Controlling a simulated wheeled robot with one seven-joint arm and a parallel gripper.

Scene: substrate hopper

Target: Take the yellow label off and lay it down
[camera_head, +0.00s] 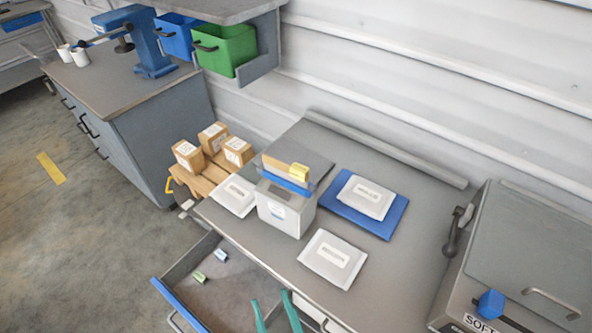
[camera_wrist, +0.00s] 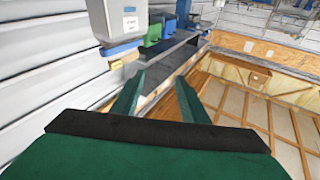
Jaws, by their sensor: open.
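The yellow label (camera_head: 300,172) is a small block on the upper edge of the tan and blue panels at the top of the grey hopper (camera_head: 280,213). The hopper stands on the grey worktop (camera_head: 390,290). In the wrist view the hopper (camera_wrist: 128,20) appears upside down, with a small yellow patch (camera_wrist: 118,64) at its blue edge that seems to be the label. My gripper (camera_head: 274,310) has two teal fingers at the bottom of the head view, apart from the hopper and label. In the wrist view the fingers (camera_wrist: 160,88) are spread with nothing between them.
White packets lie around the hopper, one (camera_head: 364,198) on a blue mat (camera_head: 388,226) and one (camera_head: 333,259) in front. An open drawer (camera_head: 232,282) holds two small clips. A grey lidded machine (camera_head: 532,255) stands right. Cardboard boxes (camera_head: 188,156) stand left.

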